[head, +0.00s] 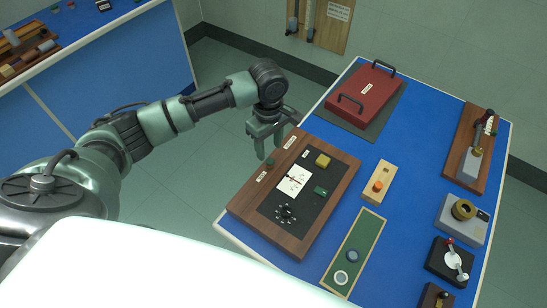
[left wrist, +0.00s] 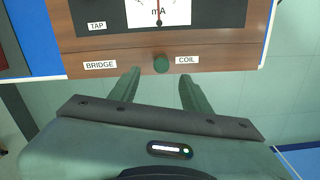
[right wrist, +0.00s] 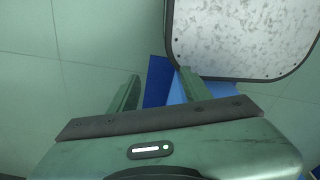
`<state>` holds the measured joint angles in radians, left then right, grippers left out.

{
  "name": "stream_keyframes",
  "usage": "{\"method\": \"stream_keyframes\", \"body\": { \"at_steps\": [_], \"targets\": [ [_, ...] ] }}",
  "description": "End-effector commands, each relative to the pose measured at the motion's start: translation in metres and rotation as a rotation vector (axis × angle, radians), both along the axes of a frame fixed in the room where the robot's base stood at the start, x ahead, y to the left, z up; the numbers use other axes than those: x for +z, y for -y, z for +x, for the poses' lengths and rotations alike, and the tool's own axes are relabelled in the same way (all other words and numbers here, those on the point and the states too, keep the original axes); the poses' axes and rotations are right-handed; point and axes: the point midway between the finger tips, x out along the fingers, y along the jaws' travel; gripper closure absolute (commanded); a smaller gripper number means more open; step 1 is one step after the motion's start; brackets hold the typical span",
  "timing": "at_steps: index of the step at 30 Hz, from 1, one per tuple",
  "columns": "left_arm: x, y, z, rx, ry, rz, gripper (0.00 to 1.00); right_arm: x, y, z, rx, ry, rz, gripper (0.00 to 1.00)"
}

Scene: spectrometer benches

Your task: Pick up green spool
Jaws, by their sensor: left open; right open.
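The green spool (left wrist: 161,63) is a small round green piece on the wooden edge of the meter panel (left wrist: 215,57), between the BRIDGE and COIL labels. It also shows small in the head view (head: 270,163). My left gripper (head: 268,147) is open and empty beside that panel edge. In the left wrist view its fingertips (left wrist: 160,75) lie to either side of the spool and a little short of it in the picture; I cannot tell the height gap. My right gripper (right wrist: 160,76) is open and empty, seen only in the right wrist view.
The blue bench (head: 340,178) also holds a red case (head: 368,92) with black handles, a wooden block with an orange button (head: 378,186), a green board (head: 362,252) and several instruments along the right side. Another blue bench (head: 130,65) stands at the left.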

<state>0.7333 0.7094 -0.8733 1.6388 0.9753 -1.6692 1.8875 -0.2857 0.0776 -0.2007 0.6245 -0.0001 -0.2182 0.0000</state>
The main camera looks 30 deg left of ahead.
Motion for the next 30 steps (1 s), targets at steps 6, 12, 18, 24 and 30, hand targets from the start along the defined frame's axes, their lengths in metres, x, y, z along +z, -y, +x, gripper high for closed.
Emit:
{"method": "stream_keyframes", "body": {
  "at_steps": [6,12,18,24,30],
  "targets": [
    [-0.025,0.001,-0.001,-0.001,-0.003,0.001,0.52,0.009,0.002,-0.029,-0.001,-0.041,-0.004,0.51],
    [-0.055,0.003,-0.001,-0.002,-0.001,0.0,0.52,0.016,0.002,-0.025,-0.001,-0.035,-0.003,0.51],
    [-0.063,0.003,0.0,-0.003,0.001,0.0,0.52,0.017,0.002,-0.009,0.0,-0.012,-0.004,0.51],
    [-0.063,0.003,0.0,-0.003,0.001,0.0,0.75,0.017,0.003,-0.008,0.0,-0.011,-0.003,0.51],
    [-0.063,0.003,0.0,-0.003,0.001,0.0,1.0,0.017,0.003,-0.012,0.0,-0.015,-0.004,0.51]
  ]
}}
